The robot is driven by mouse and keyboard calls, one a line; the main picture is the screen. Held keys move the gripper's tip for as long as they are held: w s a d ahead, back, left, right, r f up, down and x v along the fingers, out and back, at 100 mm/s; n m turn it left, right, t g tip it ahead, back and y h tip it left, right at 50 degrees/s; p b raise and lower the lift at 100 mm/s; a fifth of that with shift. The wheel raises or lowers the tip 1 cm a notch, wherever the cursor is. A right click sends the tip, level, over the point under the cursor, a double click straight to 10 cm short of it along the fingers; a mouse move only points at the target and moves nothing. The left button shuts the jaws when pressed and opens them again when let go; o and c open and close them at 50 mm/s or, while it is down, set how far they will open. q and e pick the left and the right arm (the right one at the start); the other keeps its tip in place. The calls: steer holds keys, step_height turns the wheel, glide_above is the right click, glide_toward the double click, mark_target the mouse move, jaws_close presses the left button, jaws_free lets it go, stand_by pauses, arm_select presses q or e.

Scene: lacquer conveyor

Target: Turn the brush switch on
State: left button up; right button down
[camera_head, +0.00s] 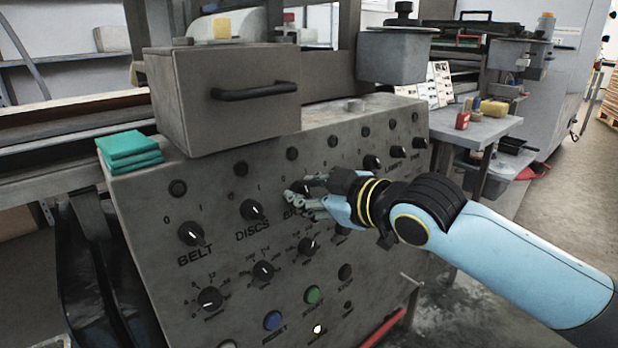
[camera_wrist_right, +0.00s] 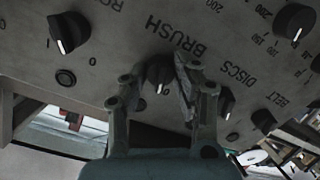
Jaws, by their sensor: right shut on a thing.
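The brush switch (camera_head: 300,187) is a dark rotary knob in the top row of the grey control panel (camera_head: 170,285), right of the DISCS knob (camera_head: 251,210). My right gripper (camera_head: 298,199) reaches it from the right, and its fingers partly cover the knob and its label. In the wrist view the BRUSH label shows upside down, and the brush knob (camera_wrist_right: 158,72) sits between the fingers of my right gripper (camera_wrist_right: 155,88), which is shut on it. A white mark on the knob faces down in that view, near a 0. My left gripper is not in view.
The BELT knob (camera_head: 191,233) is further left. Speed dials (camera_head: 264,270) and blue and green buttons (camera_head: 313,294) sit lower on the panel. A grey box with a black handle (camera_head: 253,90) and teal cloths (camera_head: 130,148) are on top. A side table (camera_head: 480,130) stands behind right.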

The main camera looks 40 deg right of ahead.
steer(key=m+p, duration=0.2)
steer(key=p, duration=0.1)
steer(key=shift+r+m+y, duration=0.25)
steer(key=shift+m+y, duration=0.05)
steer(key=shift+f+m+p, duration=0.1)
steer(key=shift+m+p, duration=0.8)
steer(key=shift+m, duration=0.3)
steer(key=shift+d+f+m+y+p, duration=0.15)
steer(key=shift+m+y+p, duration=0.3)
steer(key=shift+m, duration=1.35)
steer(key=c, duration=1)
jaws_free()
